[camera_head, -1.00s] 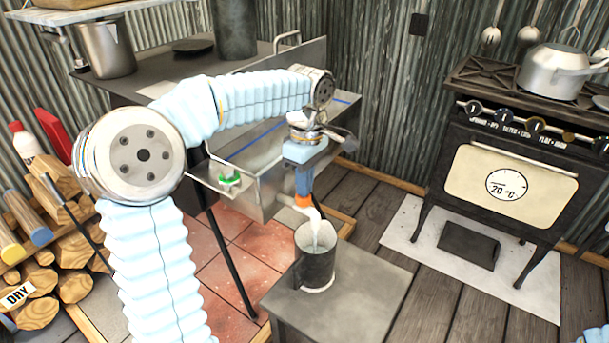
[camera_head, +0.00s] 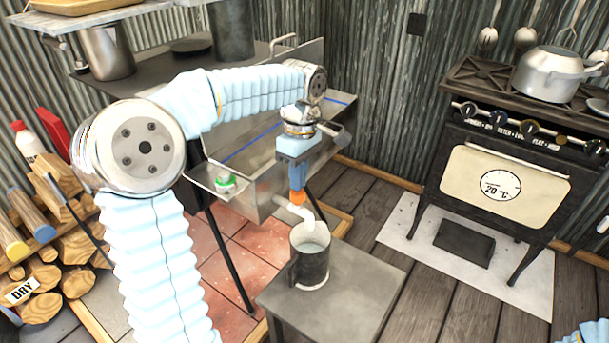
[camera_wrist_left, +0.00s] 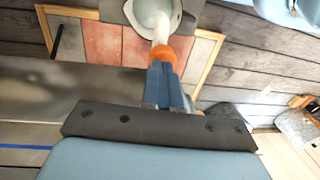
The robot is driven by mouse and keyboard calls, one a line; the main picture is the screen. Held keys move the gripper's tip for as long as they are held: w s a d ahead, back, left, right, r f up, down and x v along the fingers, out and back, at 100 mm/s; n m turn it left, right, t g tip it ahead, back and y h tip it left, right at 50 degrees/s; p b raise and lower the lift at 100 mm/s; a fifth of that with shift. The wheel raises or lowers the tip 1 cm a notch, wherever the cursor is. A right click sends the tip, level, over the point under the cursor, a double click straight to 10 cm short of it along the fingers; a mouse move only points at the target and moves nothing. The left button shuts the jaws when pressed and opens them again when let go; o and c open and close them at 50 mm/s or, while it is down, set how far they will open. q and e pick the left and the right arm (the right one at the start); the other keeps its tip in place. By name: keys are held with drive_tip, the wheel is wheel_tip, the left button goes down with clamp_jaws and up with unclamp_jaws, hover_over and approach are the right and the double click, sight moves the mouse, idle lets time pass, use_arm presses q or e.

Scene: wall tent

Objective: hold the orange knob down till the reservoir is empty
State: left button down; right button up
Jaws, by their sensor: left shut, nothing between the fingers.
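The orange knob (camera_head: 298,198) sits on top of the white spout (camera_head: 296,212) at the front of the metal reservoir (camera_head: 272,190). My left gripper (camera_head: 297,187) is shut and empty, pointing down with its blue fingertips on or just above the knob; contact is hard to tell. In the left wrist view the gripper (camera_wrist_left: 161,82) ends at the orange knob (camera_wrist_left: 163,57). A dark mug (camera_head: 312,268) stands upright under the spout with pale liquid inside. The reservoir's bottom is partly hidden. My right gripper is out of view.
The mug stands on a small grey table (camera_head: 345,290), with bare top around it. A stove (camera_head: 500,180) with a pot (camera_head: 552,72) is at right. Stacked firewood (camera_head: 50,250) lies at left.

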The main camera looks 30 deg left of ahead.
use_arm(q)
wheel_tip(320, 180, up, 12)
drive_tip(key=w+p, duration=0.1)
drive_tip(key=shift+w, duration=0.15)
drive_tip(key=shift+d+f, duration=0.1)
idle(0.5)
